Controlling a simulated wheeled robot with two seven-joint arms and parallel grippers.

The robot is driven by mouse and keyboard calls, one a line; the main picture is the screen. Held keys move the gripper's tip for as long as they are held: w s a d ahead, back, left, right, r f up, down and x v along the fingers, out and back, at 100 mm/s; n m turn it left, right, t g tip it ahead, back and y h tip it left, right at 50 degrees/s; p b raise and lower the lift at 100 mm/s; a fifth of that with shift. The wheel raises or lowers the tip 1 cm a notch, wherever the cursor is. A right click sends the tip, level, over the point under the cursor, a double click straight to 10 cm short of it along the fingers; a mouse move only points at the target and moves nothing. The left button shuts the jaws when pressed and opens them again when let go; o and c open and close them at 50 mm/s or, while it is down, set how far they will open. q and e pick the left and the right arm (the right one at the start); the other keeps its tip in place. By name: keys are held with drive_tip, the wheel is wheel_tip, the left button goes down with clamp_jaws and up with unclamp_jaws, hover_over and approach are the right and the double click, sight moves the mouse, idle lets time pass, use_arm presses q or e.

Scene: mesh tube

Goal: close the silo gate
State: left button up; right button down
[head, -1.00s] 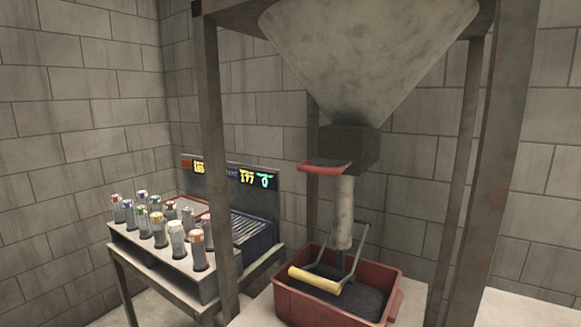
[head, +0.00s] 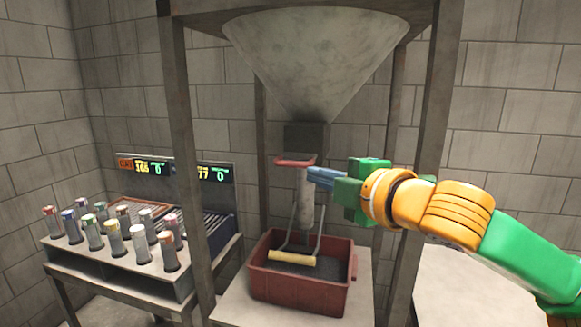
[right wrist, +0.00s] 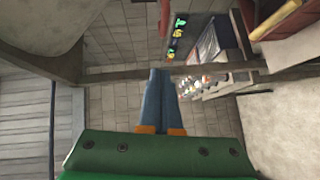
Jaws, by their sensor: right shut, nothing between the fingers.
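The silo is a grey cone (head: 315,60) in a steel frame, with a dark outlet block (head: 306,137) under it. A red gate plate or handle (head: 295,162) sticks out to the left below that block. A pale tube (head: 304,200) hangs beneath it. My right gripper (head: 312,178) reaches in from the right, its blue fingers beside the upper tube, just below and right of the red plate; whether they touch the tube I cannot tell. Its fingers (right wrist: 161,98) are together and empty in the right wrist view. My left gripper is not in view.
A red bin (head: 300,292) with dark grain and a yellow-gripped handle (head: 292,258) stands under the tube. Frame posts (head: 185,180) rise on both sides of the silo. A rack of several capped cylinders (head: 115,238) stands at left. A pale surface (head: 455,290) lies at right.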

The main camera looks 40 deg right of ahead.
drive_tip(key=p, duration=0.6)
approach(285, 163)
drive_tip(key=w+a, duration=0.2)
drive_tip(key=w, duration=0.1)
drive_tip(key=shift+w+d+f+p, duration=0.15)
drive_tip(key=shift+w+d+p, duration=0.15)
drive_tip(key=shift+w+d, duration=0.5)
drive_tip(key=shift+w+d+f, duration=0.3)
drive_tip(key=shift+w+d, duration=0.2)
drive_tip(key=shift+a+r, duration=0.1)
